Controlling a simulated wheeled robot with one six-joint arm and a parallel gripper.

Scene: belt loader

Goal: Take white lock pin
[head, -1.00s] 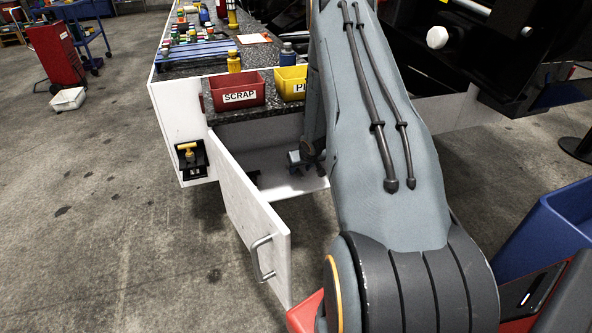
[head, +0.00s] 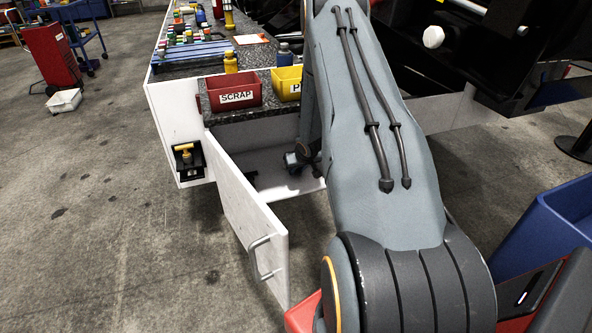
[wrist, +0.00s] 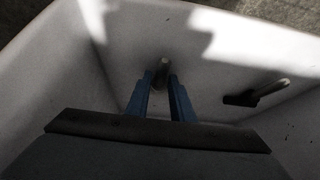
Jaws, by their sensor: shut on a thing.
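In the wrist view, a pale, whitish pin (wrist: 164,64) stands up between the tips of my gripper (wrist: 161,76). The two blue fingers are shut on it, one on each side. Its lower end is hidden by the fingers and shade. Its exact colour is hard to tell in the dim light. In the head view, my gripper (head: 297,159) is low inside the open white cabinet, largely hidden behind my own arm, and the pin cannot be made out there.
A second pale rod (wrist: 271,88) with a dark part lies to the right in the white compartment (wrist: 245,42). The cabinet door (head: 243,205) stands open at the front. A red SCRAP bin (head: 234,92) and a yellow bin (head: 287,83) sit on the counter above.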

